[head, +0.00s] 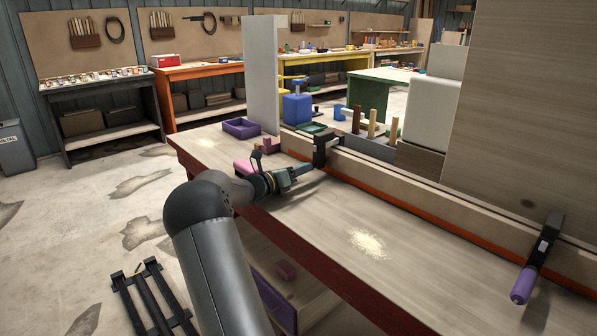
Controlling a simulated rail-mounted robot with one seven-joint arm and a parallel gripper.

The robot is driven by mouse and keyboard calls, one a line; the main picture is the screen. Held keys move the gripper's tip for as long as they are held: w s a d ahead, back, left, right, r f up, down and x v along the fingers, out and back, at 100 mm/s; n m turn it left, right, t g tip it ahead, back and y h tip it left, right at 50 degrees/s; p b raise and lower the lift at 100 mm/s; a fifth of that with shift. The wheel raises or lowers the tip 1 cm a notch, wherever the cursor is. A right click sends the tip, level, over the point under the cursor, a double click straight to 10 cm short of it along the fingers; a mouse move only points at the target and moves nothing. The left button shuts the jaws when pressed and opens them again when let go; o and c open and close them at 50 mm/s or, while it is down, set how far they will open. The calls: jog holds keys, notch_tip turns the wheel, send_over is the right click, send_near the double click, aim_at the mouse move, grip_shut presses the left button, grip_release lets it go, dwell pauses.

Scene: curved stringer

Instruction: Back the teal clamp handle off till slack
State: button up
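A dark clamp (325,147) grips the top edge of the long curved stringer (400,184). Its teal handle (302,169) points down and left, toward my arm. My gripper (291,177) is right at that handle and hides part of it. The gripper is small and dark here, so I cannot tell whether its fingers are closed on the handle or only around it. A second dark clamp (546,240) sits farther right on the stringer, with a purple handle (523,286).
A tall pale panel (262,75) rises behind.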

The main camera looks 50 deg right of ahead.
jog(key=w+a, duration=0.3)
jog(key=a, duration=1.4)
jog(key=shift+w, duration=0.1)
